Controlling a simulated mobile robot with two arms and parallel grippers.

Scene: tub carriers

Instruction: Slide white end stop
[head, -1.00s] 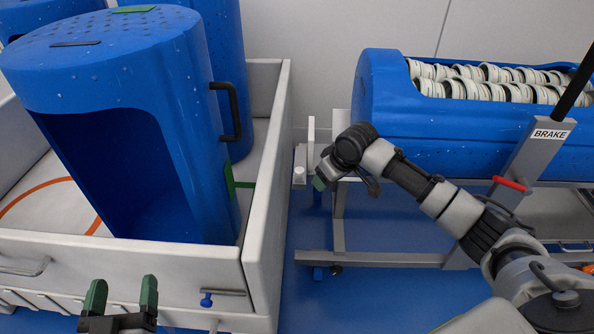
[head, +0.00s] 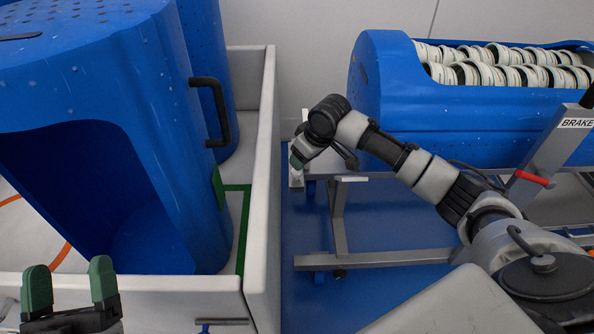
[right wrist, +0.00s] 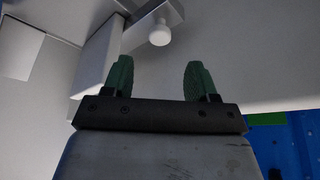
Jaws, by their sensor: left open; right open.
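The white end stop (head: 296,179) shows in the head view at the left end of the grey trolley frame, mostly hidden behind my right gripper. In the right wrist view its pale bracket (right wrist: 100,62) and a round white knob (right wrist: 160,36) lie beyond the fingertips. My right gripper (head: 297,158) reaches it from the right; in the right wrist view the gripper (right wrist: 158,76) is open, with nothing between its green fingers, and the knob appears apart from them. My left gripper (head: 70,284) is open and empty at the lower left, in front of the white bin.
A blue tub (head: 425,125) full of white rings lies on the grey trolley (head: 400,260), with a red-handled brake lever (head: 532,178). A white-walled bin (head: 262,200) holds upright blue tubs (head: 165,180) at left. Blue floor shows between bin and trolley.

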